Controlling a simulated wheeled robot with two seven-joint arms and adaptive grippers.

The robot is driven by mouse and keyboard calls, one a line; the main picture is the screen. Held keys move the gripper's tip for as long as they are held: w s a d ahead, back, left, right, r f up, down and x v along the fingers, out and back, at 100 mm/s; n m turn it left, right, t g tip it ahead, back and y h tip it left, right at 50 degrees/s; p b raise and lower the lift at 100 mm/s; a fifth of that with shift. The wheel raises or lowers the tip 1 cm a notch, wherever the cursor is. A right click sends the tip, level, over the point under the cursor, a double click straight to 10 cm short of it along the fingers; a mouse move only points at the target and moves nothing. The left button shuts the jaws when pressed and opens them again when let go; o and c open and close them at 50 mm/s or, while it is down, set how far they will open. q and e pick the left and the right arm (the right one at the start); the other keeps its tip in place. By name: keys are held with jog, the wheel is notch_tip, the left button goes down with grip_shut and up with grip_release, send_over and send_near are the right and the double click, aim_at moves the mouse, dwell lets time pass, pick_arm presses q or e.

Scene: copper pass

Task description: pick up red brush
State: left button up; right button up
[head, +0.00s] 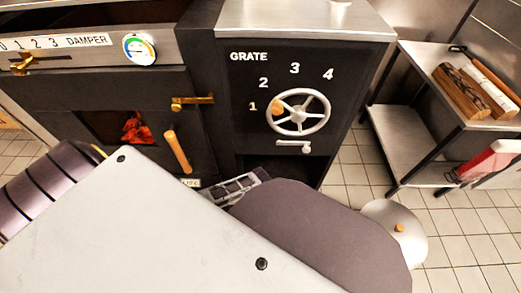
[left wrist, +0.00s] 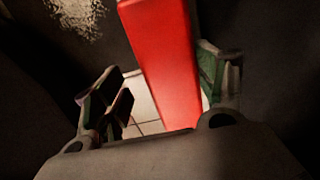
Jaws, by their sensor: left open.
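The left wrist view shows a long red bar (left wrist: 165,65), which looks like the red brush's handle. It runs from the top edge down between the two fingers of my left gripper (left wrist: 165,100). The fingers are open on either side, with a gap on the left; contact on the right is unclear. In the head view my left gripper (head: 240,188) shows only in part behind my own arm, below the grate panel, and the brush there is hidden. My right gripper is not in view.
A dark stove with a damper gauge (head: 140,49) and a grate handwheel (head: 298,112) stands ahead. A metal shelf (head: 410,140) with logs (head: 475,92) is at the right, with a red-and-white item (head: 490,160) beside it. A round pale lid (head: 398,230) is on the tiled floor.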

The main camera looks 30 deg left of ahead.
pick_arm(q)
jog(key=shift+c, duration=0.2)
jog(key=c, duration=1.2)
jog(key=shift+o, duration=0.2)
jog(key=shift+r, duration=0.1)
